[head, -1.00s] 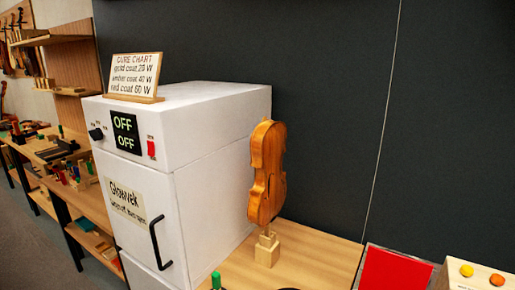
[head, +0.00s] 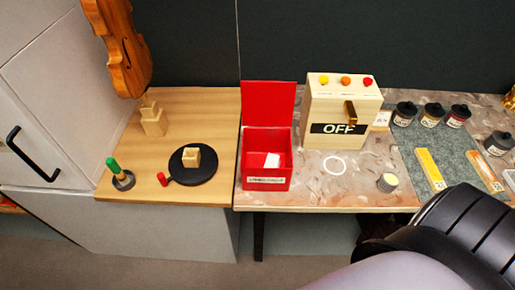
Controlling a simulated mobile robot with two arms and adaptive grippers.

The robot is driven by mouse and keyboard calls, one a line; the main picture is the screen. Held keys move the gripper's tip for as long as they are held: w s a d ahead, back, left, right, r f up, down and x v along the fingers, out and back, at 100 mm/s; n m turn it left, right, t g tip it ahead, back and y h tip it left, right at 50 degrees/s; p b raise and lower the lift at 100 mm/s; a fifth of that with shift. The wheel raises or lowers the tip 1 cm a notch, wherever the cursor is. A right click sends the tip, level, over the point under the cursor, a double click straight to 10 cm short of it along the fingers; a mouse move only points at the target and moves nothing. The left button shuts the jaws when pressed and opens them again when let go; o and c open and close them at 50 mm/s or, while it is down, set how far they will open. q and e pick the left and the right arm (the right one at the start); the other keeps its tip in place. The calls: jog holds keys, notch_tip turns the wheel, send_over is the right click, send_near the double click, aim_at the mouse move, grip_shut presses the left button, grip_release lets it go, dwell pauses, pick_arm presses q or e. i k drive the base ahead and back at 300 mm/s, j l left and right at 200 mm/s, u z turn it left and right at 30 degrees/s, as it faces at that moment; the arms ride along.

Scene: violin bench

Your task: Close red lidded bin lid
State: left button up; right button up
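The red lidded bin (head: 266,165) stands at the left end of the stone-patterned table in the head view. Its red lid (head: 268,104) is open and stands upright at the back. A small white item (head: 272,160) lies inside the bin, and a pale label is on its front. Neither gripper shows. A large black and grey part at the lower right looks like my own arm, and its gripper end is out of view.
A cream box (head: 340,112) with coloured buttons, reading OFF, stands right of the bin. Several dark jars (head: 431,114) and a grey mat are further right. Left are a black round plate (head: 193,166), a green-handled tool (head: 114,168) and a violin (head: 122,45).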

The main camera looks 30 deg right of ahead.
aim_at(265, 103)
jog(key=z, duration=1)
